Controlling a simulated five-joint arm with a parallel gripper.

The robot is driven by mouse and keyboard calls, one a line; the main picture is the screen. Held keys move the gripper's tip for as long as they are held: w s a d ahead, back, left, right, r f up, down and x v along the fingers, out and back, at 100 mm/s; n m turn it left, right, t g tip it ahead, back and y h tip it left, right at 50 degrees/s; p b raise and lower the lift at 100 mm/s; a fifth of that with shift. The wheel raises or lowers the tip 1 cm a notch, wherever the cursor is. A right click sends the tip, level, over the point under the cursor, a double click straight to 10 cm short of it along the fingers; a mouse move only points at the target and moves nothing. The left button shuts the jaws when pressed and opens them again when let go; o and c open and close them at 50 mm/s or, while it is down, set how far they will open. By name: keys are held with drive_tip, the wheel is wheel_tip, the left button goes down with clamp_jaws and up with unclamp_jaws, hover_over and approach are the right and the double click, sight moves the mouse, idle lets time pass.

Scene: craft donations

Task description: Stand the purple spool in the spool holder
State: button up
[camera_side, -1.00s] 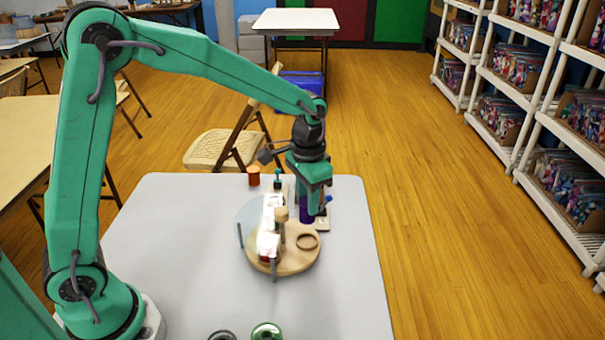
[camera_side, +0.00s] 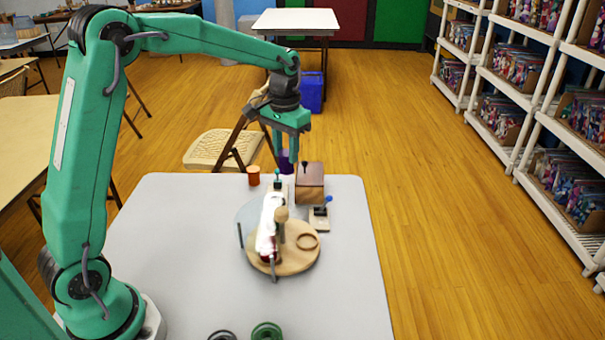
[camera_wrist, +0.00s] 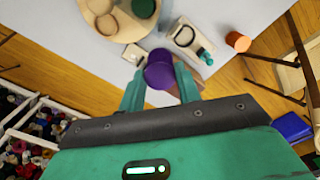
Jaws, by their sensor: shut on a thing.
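My gripper (camera_side: 287,150) is shut on the purple spool (camera_side: 286,162) and holds it above the far edge of the grey table, behind the small items. In the wrist view the purple spool (camera_wrist: 159,72) sits between the fingertips of my gripper (camera_wrist: 160,80). I cannot tell for sure which piece is the spool holder.
A brown box (camera_side: 309,184) with a dark knob stands just right of my gripper. An orange cylinder (camera_side: 253,176) is at left.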

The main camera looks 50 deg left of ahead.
drive_tip(key=a+n, duration=0.2)
drive_tip(key=a, duration=0.4)
wheel_tip(320, 180, down, 8)
drive_tip(key=shift+w, duration=0.45)
drive_tip(key=shift+f, duration=0.1)
drive_tip(key=shift+f, duration=1.85)
drive_tip(key=shift+f, duration=1)
drive_tip(key=o, duration=0.9)
drive_tip(key=shift+c, duration=0.2)
